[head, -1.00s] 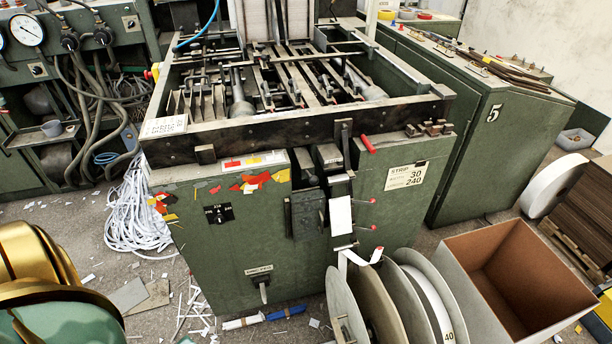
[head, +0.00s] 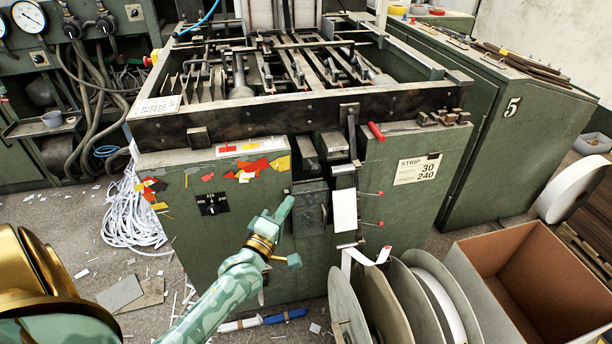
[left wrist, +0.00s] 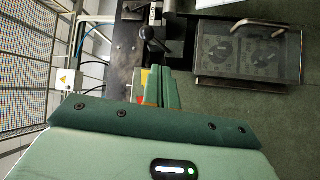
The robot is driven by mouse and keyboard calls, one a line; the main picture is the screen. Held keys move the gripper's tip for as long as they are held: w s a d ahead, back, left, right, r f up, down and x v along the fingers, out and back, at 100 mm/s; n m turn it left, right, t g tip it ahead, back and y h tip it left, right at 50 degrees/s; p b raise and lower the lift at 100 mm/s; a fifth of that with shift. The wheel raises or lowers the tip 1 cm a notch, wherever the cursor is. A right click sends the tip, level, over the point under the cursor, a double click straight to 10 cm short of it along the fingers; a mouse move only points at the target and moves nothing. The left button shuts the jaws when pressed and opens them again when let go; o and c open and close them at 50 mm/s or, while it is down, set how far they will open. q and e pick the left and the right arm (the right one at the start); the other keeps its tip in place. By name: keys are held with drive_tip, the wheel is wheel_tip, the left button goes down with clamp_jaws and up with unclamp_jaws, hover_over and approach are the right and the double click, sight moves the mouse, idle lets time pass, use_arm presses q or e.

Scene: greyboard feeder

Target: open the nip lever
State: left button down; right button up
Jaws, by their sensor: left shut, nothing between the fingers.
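The green feeder cabinet (head: 240,270) stands in the middle of the head view. A lever with a red grip (head: 376,131) sticks out at its upper front edge, right of the dark strip guide. Two thin rods with red knobs (head: 379,193) stand out lower, beside a white strip (head: 344,210). I cannot tell for certain which is the nip lever. My left gripper (head: 284,208) is shut and empty in front of the cabinet, left of the guide and apart from the red grip. Its closed fingers (left wrist: 161,88) show in the left wrist view. My right gripper is not in view.
Paper reels (head: 365,300) and an open cardboard box (head: 530,285) stand at the front right. A second green cabinet (head: 480,150) marked 5 stands at right. A heap of white strips (head: 132,215) and scraps lie on the floor at left.

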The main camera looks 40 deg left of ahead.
use_arm(q)
drive_tip(key=shift+w+a+r+n+t, duration=0.1)
drive_tip(key=shift+a+r+n+t, duration=0.1)
drive_tip(key=shift+r, duration=0.35)
drive_tip(key=shift+a+r+n+t, duration=0.1)
drive_tip(key=shift+r+n, duration=0.1)
drive_tip(key=shift+r, duration=0.35)
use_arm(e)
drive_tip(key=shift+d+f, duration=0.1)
